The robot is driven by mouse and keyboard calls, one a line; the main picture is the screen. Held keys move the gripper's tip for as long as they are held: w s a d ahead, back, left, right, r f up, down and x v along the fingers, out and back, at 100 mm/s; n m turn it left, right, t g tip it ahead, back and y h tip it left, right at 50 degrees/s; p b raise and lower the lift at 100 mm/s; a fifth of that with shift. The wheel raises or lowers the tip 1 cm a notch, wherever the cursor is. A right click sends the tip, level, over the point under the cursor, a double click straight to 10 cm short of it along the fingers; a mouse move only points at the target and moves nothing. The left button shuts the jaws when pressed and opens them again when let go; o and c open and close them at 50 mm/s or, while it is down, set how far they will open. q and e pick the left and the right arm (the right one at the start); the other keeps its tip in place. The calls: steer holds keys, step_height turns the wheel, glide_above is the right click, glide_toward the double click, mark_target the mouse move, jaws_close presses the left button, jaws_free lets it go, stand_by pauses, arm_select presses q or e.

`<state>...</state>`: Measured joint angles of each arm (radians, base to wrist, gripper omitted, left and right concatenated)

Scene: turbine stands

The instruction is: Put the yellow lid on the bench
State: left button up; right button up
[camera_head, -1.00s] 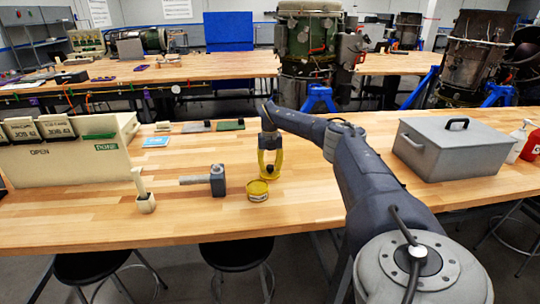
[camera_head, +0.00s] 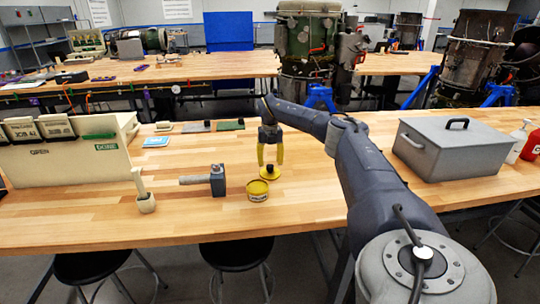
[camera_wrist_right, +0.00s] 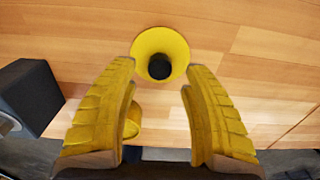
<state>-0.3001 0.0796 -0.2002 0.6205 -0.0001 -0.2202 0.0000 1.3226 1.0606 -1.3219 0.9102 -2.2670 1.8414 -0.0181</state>
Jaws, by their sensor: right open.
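The yellow lid (camera_head: 270,177), a round disc with a black knob, lies flat on the wooden bench (camera_head: 310,205). It shows whole in the right wrist view (camera_wrist_right: 142,42), knob up. My right gripper (camera_head: 270,163), with yellow fingers, is open just above the lid; its fingertips (camera_wrist_right: 157,72) are apart, with nothing held between them. A yellow tin (camera_head: 258,196) stands on the bench just in front of the lid; in the right wrist view it is partly hidden by a finger (camera_wrist_right: 132,122). My left gripper is not in view.
A grey mallet (camera_head: 217,181) lies left of the tin. A small cream holder (camera_head: 146,204) with an upright handle stands farther left, near a cream file box (camera_head: 70,163). A grey metal box (camera_head: 465,150) stands at right. The front bench strip is clear.

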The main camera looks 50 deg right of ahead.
mark_target(270, 166)
steer(key=shift+r, duration=2.2)
